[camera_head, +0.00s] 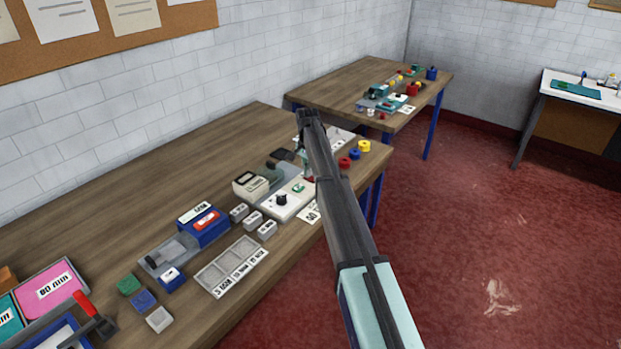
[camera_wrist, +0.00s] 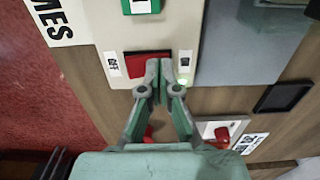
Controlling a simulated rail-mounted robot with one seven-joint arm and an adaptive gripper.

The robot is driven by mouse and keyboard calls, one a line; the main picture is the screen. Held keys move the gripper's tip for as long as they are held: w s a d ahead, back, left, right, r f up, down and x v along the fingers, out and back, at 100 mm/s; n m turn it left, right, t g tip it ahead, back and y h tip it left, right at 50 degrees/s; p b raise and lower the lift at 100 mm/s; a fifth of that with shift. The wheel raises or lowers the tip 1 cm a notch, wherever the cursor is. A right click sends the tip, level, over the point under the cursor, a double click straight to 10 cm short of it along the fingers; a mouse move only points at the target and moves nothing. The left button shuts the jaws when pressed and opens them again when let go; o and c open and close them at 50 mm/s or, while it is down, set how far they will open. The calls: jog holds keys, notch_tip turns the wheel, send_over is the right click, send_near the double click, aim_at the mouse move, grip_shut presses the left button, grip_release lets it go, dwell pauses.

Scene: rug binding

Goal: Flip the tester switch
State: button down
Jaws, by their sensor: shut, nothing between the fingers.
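In the head view my gripper (camera_head: 308,117) is over the table's far part; my arm hides some of the tester.
A white box with a red button (camera_wrist: 222,132) stands close by. A black square (camera_wrist: 283,97) lies to the right. Blue (camera_head: 354,153) and yellow (camera_head: 364,146) round pieces lie near the table edge.

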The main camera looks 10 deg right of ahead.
jog(key=shift+r+p, duration=1.45)
jog(key=shift+r, duration=2.05)
jog(key=shift+f, duration=0.1)
